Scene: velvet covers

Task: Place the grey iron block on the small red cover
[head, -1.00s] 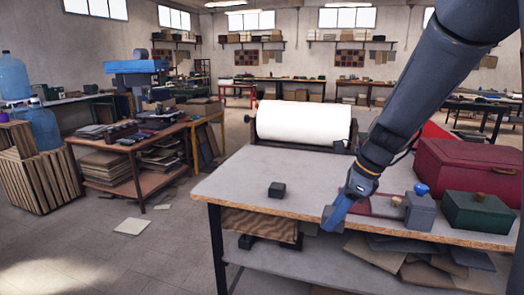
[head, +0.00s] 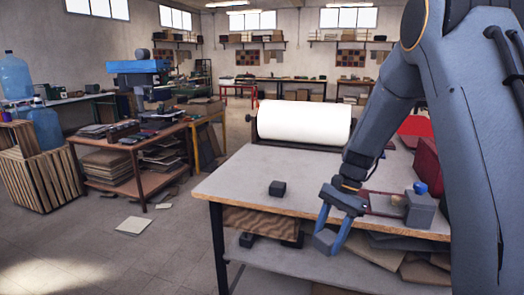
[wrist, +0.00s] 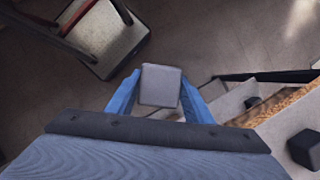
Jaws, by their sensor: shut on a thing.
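My gripper (head: 325,240) hangs in front of the table's front edge, tilted down. Its two blue fingers are shut on the grey iron block (wrist: 160,85), which shows as a pale grey square between the fingertips in the wrist view. In the head view the block (head: 324,242) is small and partly hidden by the fingers. A flat dark red piece (head: 385,205), which looks like the small red cover, lies on the table right of and behind my gripper. My gripper and arm hide part of it.
A black cube (head: 277,189) stands on the grey table (head: 240,180), left of my gripper. A grey box with a blue knob (head: 420,210) stands beside the red piece. A white roller (head: 303,123) lies behind.

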